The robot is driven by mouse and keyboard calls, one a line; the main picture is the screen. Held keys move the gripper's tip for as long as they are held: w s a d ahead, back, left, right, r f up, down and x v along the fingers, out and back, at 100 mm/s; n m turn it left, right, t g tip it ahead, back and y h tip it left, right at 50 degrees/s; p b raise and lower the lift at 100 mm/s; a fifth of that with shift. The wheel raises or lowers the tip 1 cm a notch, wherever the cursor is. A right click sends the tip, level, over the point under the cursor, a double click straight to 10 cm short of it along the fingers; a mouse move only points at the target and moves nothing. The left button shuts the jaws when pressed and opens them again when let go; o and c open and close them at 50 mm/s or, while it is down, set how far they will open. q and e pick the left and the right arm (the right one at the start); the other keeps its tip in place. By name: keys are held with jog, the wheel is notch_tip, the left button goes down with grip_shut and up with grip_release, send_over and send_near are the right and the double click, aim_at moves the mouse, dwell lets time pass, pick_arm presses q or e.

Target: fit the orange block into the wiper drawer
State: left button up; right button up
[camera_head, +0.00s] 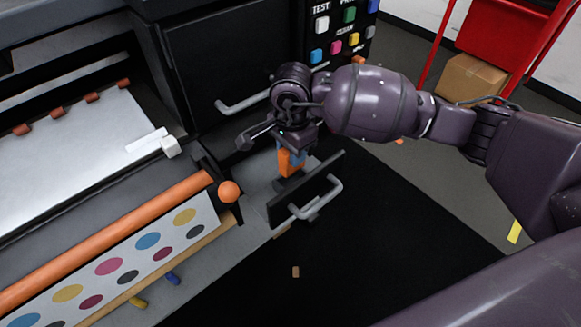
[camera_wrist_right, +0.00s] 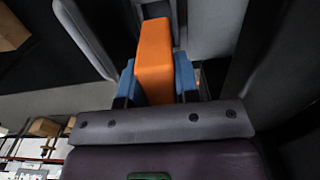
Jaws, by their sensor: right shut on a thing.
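The orange block (camera_head: 288,163) is upright in my right gripper (camera_head: 291,154), between its blue finger pads, just above the open wiper drawer. It also shows in the right wrist view (camera_wrist_right: 154,62), between the two blue fingers (camera_wrist_right: 156,80) of that gripper. The wiper drawer (camera_head: 311,187) is pulled out from the dark machine and has a black front with a grey bar handle (camera_head: 318,203). The block's lower end is at the drawer's opening; I cannot tell whether it touches the inside. My left gripper is not in view.
A closed black cabinet door with a grey handle (camera_head: 243,103) is behind the arm. An orange roller (camera_head: 110,240) with a round end knob lies left of the drawer. A red cart (camera_head: 505,35) with a cardboard box (camera_head: 474,78) stands back right. Black mat lies in front.

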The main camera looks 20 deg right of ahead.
aim_at(292, 170)
notch_tip(292, 170, down, 6)
jog(key=shift+r+b, duration=0.1)
jog(key=shift+b, duration=0.5)
jog(key=shift+f, duration=0.2)
jog(key=shift+r, duration=0.15)
jog(key=o, duration=0.9)
jog(key=shift+f, duration=0.2)
jog(key=shift+o, duration=0.2)
